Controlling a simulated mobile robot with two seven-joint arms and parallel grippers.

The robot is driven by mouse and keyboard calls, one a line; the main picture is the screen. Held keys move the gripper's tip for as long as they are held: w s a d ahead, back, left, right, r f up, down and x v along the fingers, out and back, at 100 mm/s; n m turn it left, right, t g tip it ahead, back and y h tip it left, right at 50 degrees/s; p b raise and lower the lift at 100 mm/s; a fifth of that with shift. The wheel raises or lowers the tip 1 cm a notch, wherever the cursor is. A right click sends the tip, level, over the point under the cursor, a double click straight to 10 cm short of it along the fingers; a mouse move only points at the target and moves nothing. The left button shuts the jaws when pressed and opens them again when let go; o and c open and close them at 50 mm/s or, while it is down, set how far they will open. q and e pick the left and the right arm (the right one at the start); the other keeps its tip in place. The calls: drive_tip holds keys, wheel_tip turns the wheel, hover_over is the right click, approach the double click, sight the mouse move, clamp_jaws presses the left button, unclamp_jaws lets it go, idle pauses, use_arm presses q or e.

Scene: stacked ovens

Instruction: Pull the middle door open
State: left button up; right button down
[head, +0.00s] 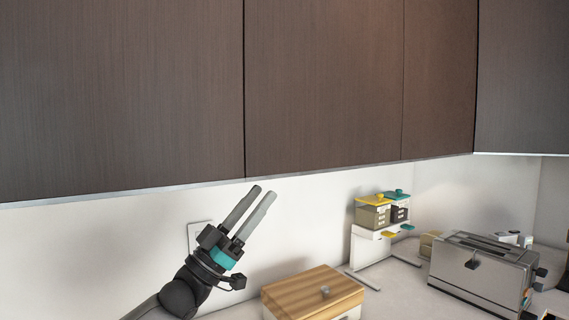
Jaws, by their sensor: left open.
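Dark brown wall cabinet doors fill the upper part of the head view. A wide door (325,85) in the middle is shut, flush with a door (120,95) on its left and a narrower door (439,80) on its right. I see no handle on them. My left gripper (262,193) is open and empty. Its two fingers point up and to the right, and in the picture the tips are just below the middle door's lower edge, near its left corner. I cannot tell how far they are from it in depth. My right gripper is out of view.
A wooden-lidded box (315,290) stands on the counter right of my left gripper. Beyond it are a small white rack (370,250) with yellow- and teal-lidded containers and a metal toaster (480,270). A wall outlet (194,234) is behind the gripper.

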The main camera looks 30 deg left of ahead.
sight(285, 166)
use_arm(q)
drive_tip(key=shift+p+x, duration=0.8)
drive_tip(key=shift+x, duration=3.55)
drive_tip(key=shift+c, duration=0.2)
drive_tip(key=c, duration=0.3)
drive_tip(key=shift+h, duration=0.3)
clamp_jaws()
